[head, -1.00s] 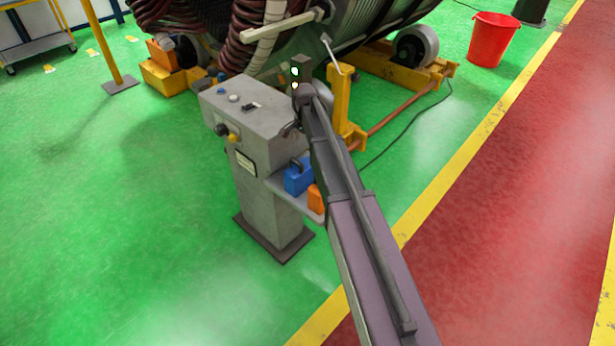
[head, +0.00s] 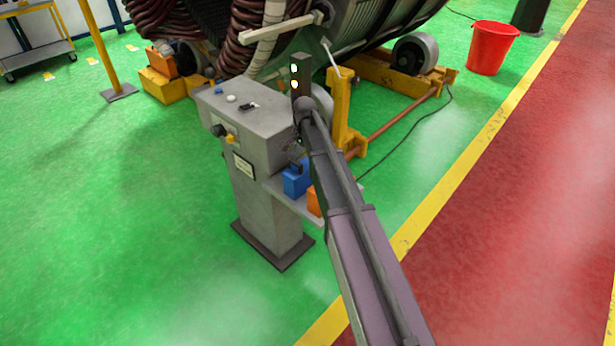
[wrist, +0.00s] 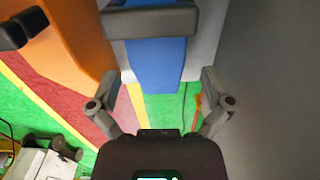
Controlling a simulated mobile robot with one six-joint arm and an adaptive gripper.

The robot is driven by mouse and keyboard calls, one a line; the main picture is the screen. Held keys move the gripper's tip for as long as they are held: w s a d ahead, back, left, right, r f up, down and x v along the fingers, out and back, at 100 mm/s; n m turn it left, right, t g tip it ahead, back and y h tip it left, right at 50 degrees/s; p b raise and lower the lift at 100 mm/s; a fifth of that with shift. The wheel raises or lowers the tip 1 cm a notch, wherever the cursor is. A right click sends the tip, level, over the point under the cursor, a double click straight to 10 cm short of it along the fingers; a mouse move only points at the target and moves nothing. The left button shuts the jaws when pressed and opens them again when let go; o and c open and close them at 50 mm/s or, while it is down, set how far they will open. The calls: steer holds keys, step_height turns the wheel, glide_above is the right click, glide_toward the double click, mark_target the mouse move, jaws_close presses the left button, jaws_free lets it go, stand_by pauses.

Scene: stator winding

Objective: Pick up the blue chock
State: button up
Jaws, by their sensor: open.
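The blue chock (head: 296,183) stands on the small grey shelf (head: 285,197) at the side of a grey control pedestal. In the wrist view the blue chock (wrist: 158,62) is in the middle, with a dark grey bar handle across it. My gripper (wrist: 160,84) is open, its two fingers spread left and right of the chock's blue face in the picture. I cannot tell whether they touch it. In the head view my arm hides most of the gripper and part of the chock.
An orange chock (wrist: 70,35) with a dark handle stands close to the left of the blue one in the wrist view. The pedestal (head: 255,125) is right beside my arm. A yellow stand (head: 343,115) and a large wound stator are behind. A red bucket (head: 493,48) stands far right.

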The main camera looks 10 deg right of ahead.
mark_target(306, 163)
steer(key=shift+f, duration=0.15)
steer(key=shift+d+f+b, duration=0.15)
steer(key=shift+f+b, duration=2.35)
steer(key=shift+b, duration=0.1)
steer(key=c, duration=1)
steer(key=shift+r, duration=0.25)
step_height(306, 163, up, 10)
steer(key=p, duration=1)
steer(key=shift+f, duration=0.2)
